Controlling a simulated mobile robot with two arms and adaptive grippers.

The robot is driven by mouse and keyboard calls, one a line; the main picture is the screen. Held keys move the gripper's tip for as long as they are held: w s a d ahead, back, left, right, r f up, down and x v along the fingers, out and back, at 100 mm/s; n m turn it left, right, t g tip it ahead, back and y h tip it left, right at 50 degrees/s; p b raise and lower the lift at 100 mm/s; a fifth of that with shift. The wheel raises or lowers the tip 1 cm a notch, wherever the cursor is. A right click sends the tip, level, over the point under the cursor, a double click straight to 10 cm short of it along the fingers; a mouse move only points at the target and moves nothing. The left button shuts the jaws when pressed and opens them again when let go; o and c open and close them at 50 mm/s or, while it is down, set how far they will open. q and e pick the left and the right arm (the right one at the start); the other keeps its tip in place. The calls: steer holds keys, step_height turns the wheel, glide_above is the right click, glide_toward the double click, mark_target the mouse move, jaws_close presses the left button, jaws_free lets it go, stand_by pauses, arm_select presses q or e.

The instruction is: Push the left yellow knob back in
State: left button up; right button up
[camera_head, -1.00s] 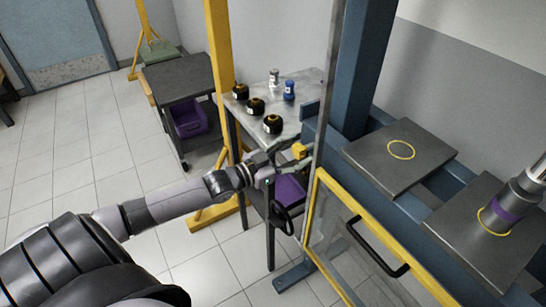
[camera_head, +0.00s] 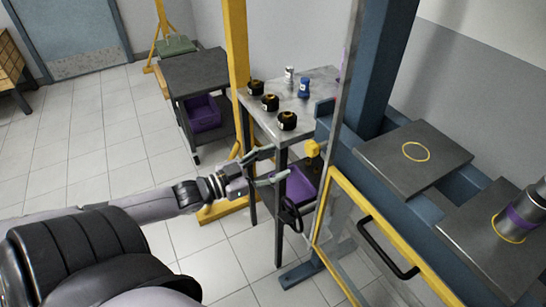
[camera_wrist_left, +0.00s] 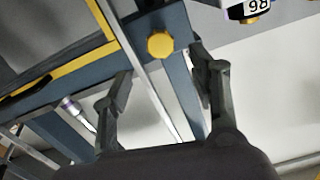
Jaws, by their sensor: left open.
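The yellow knob (camera_head: 312,148) sits on the blue press frame, beside the upright post at the left end of the guard. It also shows in the left wrist view (camera_wrist_left: 160,44), ahead of and between my fingers as seen there. My left gripper (camera_head: 268,166) is open and empty, to the left of the knob and apart from it. Its two spread fingers (camera_wrist_left: 160,85) frame the lower middle of the wrist view. How far the knob sticks out is too small to tell. My right gripper is not in view.
A grey table (camera_head: 318,86) behind the knob bears several black jars and small bottles. A yellow-framed guard with a black handle (camera_head: 385,250) stands to the right. Two dark plates (camera_head: 445,150) lie on the blue frame. A yellow post (camera_head: 236,60) stands behind my left gripper.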

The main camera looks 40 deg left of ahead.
arm_select(q)
steer(key=b, duration=0.2)
glide_toward(308, 150)
steer(key=b+x, duration=0.1)
steer(key=x, duration=0.7)
steer(key=shift+a+b, duration=0.1)
steer(key=shift+b, duration=0.2)
steer(key=shift+x, duration=0.75)
stand_by(0.5)
steer(key=shift+f, duration=0.1)
jaws_close()
stand_by(0.6)
